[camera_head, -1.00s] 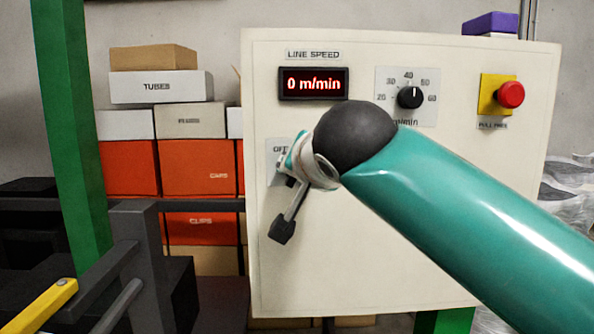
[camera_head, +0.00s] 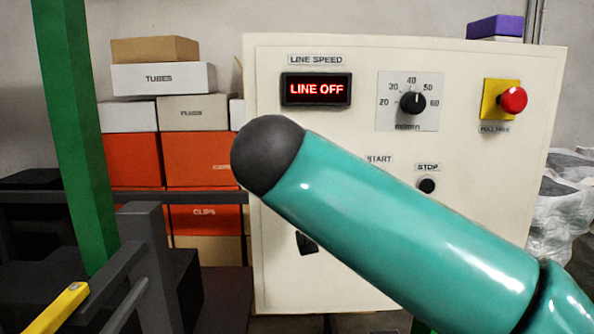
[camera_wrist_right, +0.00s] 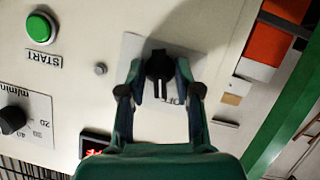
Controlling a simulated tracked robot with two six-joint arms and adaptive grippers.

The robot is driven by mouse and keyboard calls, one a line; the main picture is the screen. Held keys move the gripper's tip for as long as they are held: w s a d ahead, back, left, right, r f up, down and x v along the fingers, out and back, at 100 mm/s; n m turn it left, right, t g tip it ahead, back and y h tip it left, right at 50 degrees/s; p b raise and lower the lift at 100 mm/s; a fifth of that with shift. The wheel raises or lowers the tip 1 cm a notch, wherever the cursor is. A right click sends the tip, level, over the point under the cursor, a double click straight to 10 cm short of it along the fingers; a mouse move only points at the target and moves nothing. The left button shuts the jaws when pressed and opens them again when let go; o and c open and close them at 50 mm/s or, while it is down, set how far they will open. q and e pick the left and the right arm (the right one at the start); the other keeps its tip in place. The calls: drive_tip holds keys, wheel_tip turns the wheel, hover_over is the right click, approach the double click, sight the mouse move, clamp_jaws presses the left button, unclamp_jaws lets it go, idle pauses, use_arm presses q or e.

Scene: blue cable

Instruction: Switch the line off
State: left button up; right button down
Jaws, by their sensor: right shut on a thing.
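The control panel (camera_head: 400,260) stands in the middle of the head view. Its red display (camera_head: 316,89) reads "LINE OFF". My teal right arm crosses the panel and hides its selector switch in the head view. In the right wrist view the black selector switch (camera_wrist_right: 159,62) sits on a pale plate, with a partly covered label beginning "OF" beside it. My right gripper (camera_wrist_right: 160,80) has one finger on each side of the switch and is shut on it. My left gripper is not in view.
A speed knob (camera_head: 413,103), a stop button (camera_head: 426,186) and a red emergency button (camera_head: 512,99) are on the panel. A green start button (camera_wrist_right: 40,27) shows in the wrist view. A green post (camera_head: 75,140) and stacked boxes (camera_head: 160,150) stand to the left.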

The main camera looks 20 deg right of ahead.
drive_tip(key=shift+a+n+h, duration=0.15)
drive_tip(key=shift+n+h, duration=0.35)
drive_tip(key=shift+n, duration=0.3)
drive_tip(key=c, duration=1.2)
unclamp_jaws()
drive_tip(key=v, duration=1.1)
drive_tip(key=shift+s+a, duration=0.3)
